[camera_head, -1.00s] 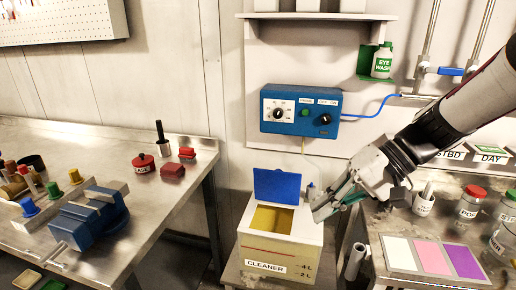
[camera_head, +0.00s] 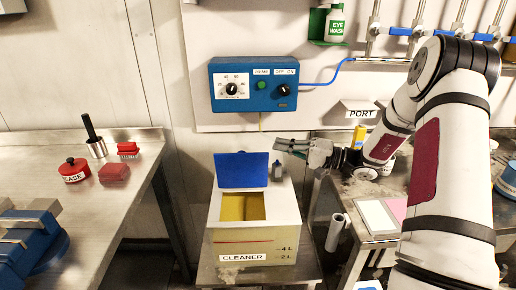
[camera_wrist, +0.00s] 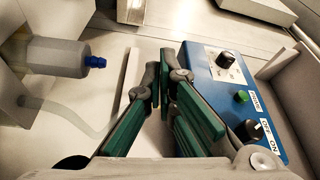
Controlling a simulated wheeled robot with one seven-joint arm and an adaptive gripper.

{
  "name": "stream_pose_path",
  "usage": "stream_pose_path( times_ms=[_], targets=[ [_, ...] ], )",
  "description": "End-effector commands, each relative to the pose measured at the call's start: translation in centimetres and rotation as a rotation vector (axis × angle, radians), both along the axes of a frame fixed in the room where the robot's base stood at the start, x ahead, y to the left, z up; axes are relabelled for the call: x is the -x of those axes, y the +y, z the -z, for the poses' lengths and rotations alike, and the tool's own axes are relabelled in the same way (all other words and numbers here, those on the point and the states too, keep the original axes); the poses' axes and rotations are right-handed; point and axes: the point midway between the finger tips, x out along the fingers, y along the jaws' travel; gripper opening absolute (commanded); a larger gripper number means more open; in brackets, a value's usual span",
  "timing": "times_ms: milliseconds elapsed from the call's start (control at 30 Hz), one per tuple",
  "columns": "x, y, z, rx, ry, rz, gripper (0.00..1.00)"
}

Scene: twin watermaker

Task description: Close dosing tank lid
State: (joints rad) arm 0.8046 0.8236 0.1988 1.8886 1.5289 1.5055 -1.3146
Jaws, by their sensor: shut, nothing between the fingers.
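The dosing tank is a white box (camera_head: 255,237) labelled CLEANER, standing in the middle of the head view. Its blue lid (camera_head: 241,170) stands raised at the back of the yellowish opening (camera_head: 243,206). My gripper (camera_head: 279,145) is shut and empty, to the upper right of the lid, and points left in the head view. It appears apart from the lid; its exact depth relative to it is hard to tell. The wrist view shows the green-padded fingers (camera_wrist: 164,85) close together. The lid cannot be made out there.
A blue control box (camera_head: 253,86) hangs on the wall above the tank and also shows in the wrist view (camera_wrist: 232,85). A small grey bottle (camera_head: 277,171) stands beside the lid. A steel bench (camera_head: 130,195) is at left; a worktop with coloured panels (camera_head: 375,218) is at right.

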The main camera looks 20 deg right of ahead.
Motion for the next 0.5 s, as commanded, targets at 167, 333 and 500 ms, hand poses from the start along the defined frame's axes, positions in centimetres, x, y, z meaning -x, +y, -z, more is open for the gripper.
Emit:
stream_pose_path(
  times_ms=[167, 333, 500],
  targets=[
    [-1.5, 2.4, -0.3, 0.001, 0.000, -0.008, 0.00],
    [-3.6, 5.1, -0.5, 0.001, 0.001, -0.008, 0.00],
    [-5.5, 7.6, -0.7, 0.002, 0.001, -0.009, 0.00]
  ],
)
